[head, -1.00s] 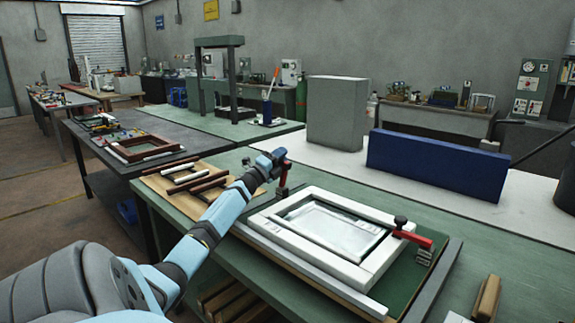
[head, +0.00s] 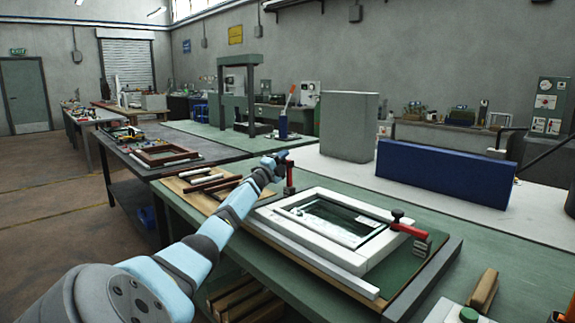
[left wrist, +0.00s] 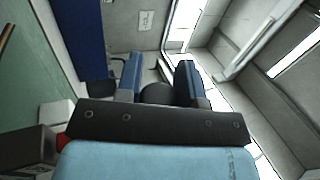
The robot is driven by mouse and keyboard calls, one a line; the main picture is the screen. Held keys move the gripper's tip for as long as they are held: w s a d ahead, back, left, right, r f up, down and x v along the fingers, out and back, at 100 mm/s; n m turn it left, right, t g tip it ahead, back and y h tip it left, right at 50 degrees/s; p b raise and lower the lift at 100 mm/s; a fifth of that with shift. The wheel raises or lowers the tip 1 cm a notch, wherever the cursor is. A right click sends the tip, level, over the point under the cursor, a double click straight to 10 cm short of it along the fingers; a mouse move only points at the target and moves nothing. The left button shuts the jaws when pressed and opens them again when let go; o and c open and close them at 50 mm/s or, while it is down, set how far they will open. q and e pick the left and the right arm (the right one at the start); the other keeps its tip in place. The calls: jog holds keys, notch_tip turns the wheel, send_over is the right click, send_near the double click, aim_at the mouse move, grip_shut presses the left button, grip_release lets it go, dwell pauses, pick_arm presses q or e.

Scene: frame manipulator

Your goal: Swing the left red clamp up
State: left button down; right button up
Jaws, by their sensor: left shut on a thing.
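The left red clamp (head: 290,180) stands at the far left corner of a white frame (head: 290,237), its red arm upright. My left gripper (head: 281,157) is at the top of this clamp. In the left wrist view the gripper (left wrist: 160,70) has its two blue-tipped fingers on either side of a dark round knob (left wrist: 158,94), shut on it. A bit of red (left wrist: 62,141) shows at the left of the wrist. The right red clamp (head: 411,230) lies lowered over the frame's right side. My right gripper is not in view.
A blue block (head: 440,172) and a grey block (head: 348,125) stand behind the frame. Dark and light strips (head: 207,180) lie on a board to the left. A wooden piece (head: 483,290) lies at front right. The green bench right of the frame has free room.

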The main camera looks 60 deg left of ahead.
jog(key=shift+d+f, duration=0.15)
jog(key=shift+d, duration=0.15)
pick_arm(q)
jog(key=c, duration=0.8)
grip_release()
jog(key=shift+w, duration=0.15)
jog(key=shift+s, duration=0.2)
jog(key=shift+p+v, duration=0.4)
jog(key=shift+v, duration=0.5)
jog(key=s+d+p, duration=0.1)
jog(key=s+p, duration=0.2)
jog(key=s, duration=0.1)
jog(key=s+d+p, duration=0.1)
jog(key=s+p, duration=0.2)
jog(key=s, duration=0.1)
jog(key=s+d+p, duration=0.1)
jog(key=s+p, duration=0.2)
jog(key=s, duration=0.1)
jog(key=shift+s+d+f+p, duration=0.15)
jog(key=shift+s+f+p, duration=0.1)
jog(key=shift+p, duration=0.1)
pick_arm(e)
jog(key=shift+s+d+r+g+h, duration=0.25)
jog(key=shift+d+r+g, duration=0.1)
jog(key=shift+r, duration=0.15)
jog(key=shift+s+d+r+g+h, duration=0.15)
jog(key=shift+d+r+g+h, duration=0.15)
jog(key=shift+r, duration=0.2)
